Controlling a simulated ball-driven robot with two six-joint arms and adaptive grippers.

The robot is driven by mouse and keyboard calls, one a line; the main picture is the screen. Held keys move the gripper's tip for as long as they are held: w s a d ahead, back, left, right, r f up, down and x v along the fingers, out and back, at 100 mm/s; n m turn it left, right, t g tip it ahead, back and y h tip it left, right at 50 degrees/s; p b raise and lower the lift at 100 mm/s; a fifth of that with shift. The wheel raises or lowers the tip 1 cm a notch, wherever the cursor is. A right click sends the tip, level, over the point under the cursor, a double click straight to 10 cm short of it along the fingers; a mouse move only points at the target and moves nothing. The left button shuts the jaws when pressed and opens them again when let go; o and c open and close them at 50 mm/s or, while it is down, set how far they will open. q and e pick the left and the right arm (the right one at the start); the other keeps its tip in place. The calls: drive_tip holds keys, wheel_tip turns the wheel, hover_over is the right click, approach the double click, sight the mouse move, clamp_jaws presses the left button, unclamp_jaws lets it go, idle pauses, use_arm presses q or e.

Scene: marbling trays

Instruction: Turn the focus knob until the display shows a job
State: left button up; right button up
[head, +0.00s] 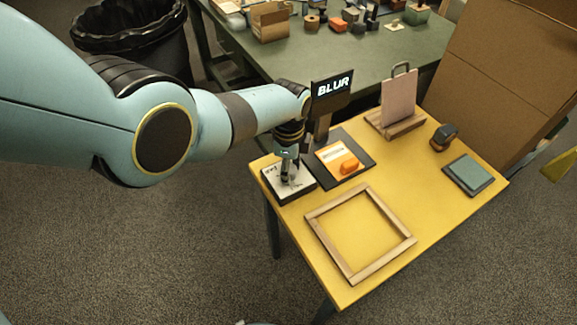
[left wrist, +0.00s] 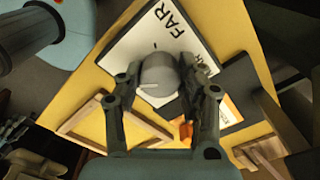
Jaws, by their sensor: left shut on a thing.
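The focus knob (left wrist: 158,76) is a grey round knob with a pale pointer line, on a white dial plate (left wrist: 148,48) marked FAR. My left gripper (left wrist: 160,72) is shut on the knob, one finger on each side. In the head view my left gripper (head: 289,176) points down at the dial plate (head: 304,184) on the table's left corner and mostly hides the knob. The display (head: 332,88), a black sign behind the plate, reads BLUR. My right gripper is not in view.
On the yellow table (head: 420,210) are an orange item on a dark mat (head: 361,157), an empty wooden frame (head: 381,268), an upright board on a wooden stand (head: 395,129), a stamp (head: 443,138) and a green pad (head: 468,174). A green table (head: 370,60) stands behind.

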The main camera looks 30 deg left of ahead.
use_arm(q)
drive_tip(key=n, duration=0.3)
drive_tip(key=shift+n, duration=0.4)
drive_tip(key=n, duration=0.3)
drive_tip(key=shift+n, duration=0.3)
drive_tip(key=n, duration=0.3)
drive_tip(key=shift+n+p, duration=0.3)
drive_tip(key=n, duration=0.4)
drive_tip(key=shift+n, duration=0.3)
drive_tip(key=n, duration=0.3)
drive_tip(key=shift+n, duration=0.3)
drive_tip(key=n, duration=0.4)
drive_tip(key=shift+n, duration=0.3)
drive_tip(key=n, duration=0.3)
drive_tip(key=shift+n, duration=2.1)
